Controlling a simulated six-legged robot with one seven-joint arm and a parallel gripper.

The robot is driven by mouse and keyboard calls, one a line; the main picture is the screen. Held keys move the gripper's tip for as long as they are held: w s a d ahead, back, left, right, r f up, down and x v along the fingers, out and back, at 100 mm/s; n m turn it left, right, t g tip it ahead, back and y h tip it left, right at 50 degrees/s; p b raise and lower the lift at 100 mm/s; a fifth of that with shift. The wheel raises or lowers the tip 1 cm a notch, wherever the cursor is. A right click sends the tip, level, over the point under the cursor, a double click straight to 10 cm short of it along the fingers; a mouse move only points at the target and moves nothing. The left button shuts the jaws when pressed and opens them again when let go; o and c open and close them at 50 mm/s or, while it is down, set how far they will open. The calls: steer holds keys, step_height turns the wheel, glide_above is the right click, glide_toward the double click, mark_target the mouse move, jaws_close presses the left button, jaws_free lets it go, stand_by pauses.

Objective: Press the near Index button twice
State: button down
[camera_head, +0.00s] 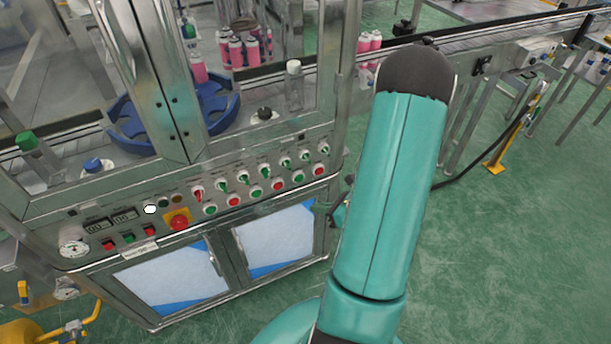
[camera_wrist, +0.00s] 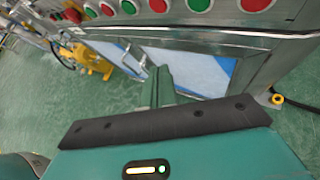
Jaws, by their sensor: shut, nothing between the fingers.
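The control panel (camera_head: 190,208) runs across the front of the machine in the head view. It has a row of red and green buttons, several switches, a white button (camera_head: 150,209) and a big red button on a yellow plate (camera_head: 178,222). Lettering is too small to read, so I cannot tell which button is the near Index button. Part of the button row (camera_wrist: 158,5) shows along the top of the wrist view. My gripper (camera_wrist: 157,75) is shut and empty, in front of the cabinet doors and below the buttons in that view. My arm hides most of it in the head view.
Steel-framed cabinet doors (camera_head: 175,279) lie under the panel. Above, behind glass, are a blue star wheel (camera_head: 128,118) and pink cans (camera_head: 236,50). A conveyor (camera_head: 500,32) extends right. A yellow-footed stand (camera_head: 493,168) and green floor (camera_head: 490,260) lie to the right.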

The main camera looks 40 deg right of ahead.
mark_target(299, 178)
steer(key=w+d, duration=0.3)
steer(key=w, duration=0.5)
steer(key=shift+w+f, duration=0.2)
steer(key=shift+w, duration=0.05)
stand_by(0.4)
stand_by(1.9)
steer(key=shift+w+d, duration=0.15)
steer(key=shift+w, duration=0.25)
